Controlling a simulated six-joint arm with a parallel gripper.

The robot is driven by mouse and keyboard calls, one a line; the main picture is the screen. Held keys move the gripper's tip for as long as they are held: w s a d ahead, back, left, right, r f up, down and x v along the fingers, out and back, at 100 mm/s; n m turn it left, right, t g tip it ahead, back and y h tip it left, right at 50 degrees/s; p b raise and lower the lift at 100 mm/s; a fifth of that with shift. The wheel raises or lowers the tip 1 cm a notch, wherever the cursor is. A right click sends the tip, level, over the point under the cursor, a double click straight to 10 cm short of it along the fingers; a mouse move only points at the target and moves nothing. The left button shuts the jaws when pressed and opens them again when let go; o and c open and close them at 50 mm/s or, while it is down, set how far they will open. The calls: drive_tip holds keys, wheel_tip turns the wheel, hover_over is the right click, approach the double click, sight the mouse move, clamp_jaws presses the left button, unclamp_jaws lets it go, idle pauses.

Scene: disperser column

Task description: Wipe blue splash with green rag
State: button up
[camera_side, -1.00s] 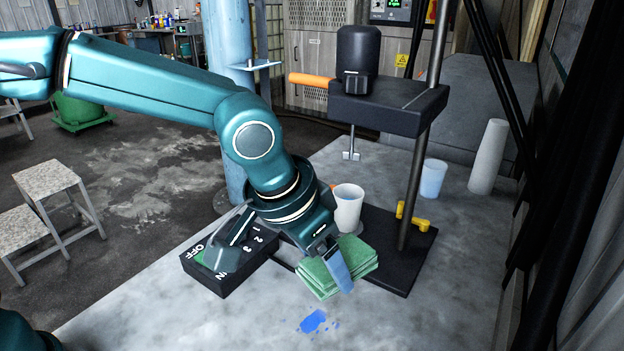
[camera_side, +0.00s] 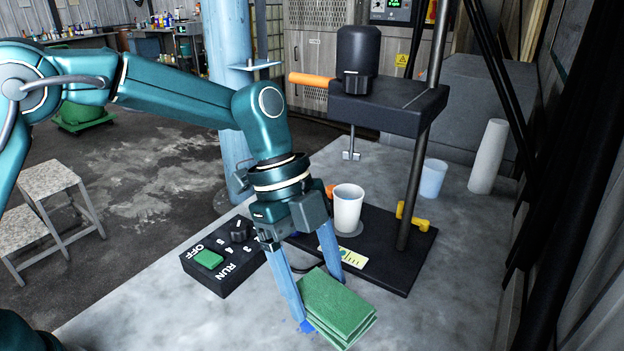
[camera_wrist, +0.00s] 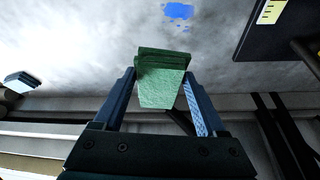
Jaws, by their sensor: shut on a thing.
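The green rag (camera_side: 340,307), a folded stack of layers, is held between the two light-blue fingers of my gripper (camera_side: 322,303). The wrist view also shows the rag (camera_wrist: 162,80) between both fingers of my gripper (camera_wrist: 160,84). In the side view the rag is at the front of the bench, and I cannot tell whether it touches the surface. The blue splash (camera_wrist: 178,11) shows at the top of the wrist view, beyond the rag. In the side view only a bit of the splash (camera_side: 306,326) shows by the near fingertip; the rag and finger hide most of it.
A black control box (camera_side: 223,262) lies left of my gripper. Behind is the disperser's black base (camera_side: 385,262) with a white cup (camera_side: 348,207) on it and a yellow clamp (camera_side: 412,216) at its post. A bluish cup (camera_side: 433,178) and a white roll (camera_side: 488,157) stand farther back. The front-right bench is clear.

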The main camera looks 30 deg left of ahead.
sight(309, 274)
drive_tip(key=m+g, duration=0.1)
drive_tip(key=m, duration=0.1)
drive_tip(key=m+g+y, duration=0.1)
drive_tip(key=m, duration=0.2)
drive_tip(key=shift+f+m, duration=0.2)
drive_tip(key=shift+m, duration=0.1)
drive_tip(key=shift+w+a+f+m+g+y, duration=0.1)
drive_tip(key=shift+w+a+m+g+y, duration=0.15)
drive_tip(key=shift+m, duration=0.55)
drive_tip(key=shift+w+a+f, duration=0.15)
drive_tip(key=shift+w+a, duration=0.05)
drive_tip(key=shift+w+a+f, duration=0.5)
drive_tip(key=shift+a+f, duration=0.1)
drive_tip(key=shift+a, duration=0.1)
drive_tip(key=shift+f, duration=2.7)
drive_tip(key=shift+s+f, duration=0.2)
drive_tip(key=shift+f, duration=1.05)
drive_tip(key=shift+s, duration=1.85)
drive_tip(key=shift+w, duration=1.95)
drive_tip(key=shift+w+r, duration=0.15)
drive_tip(key=shift+w, duration=0.05)
drive_tip(key=shift+s+r, duration=0.1)
drive_tip(key=shift+r, duration=3.85)
drive_tip(key=shift+n, duration=0.3)
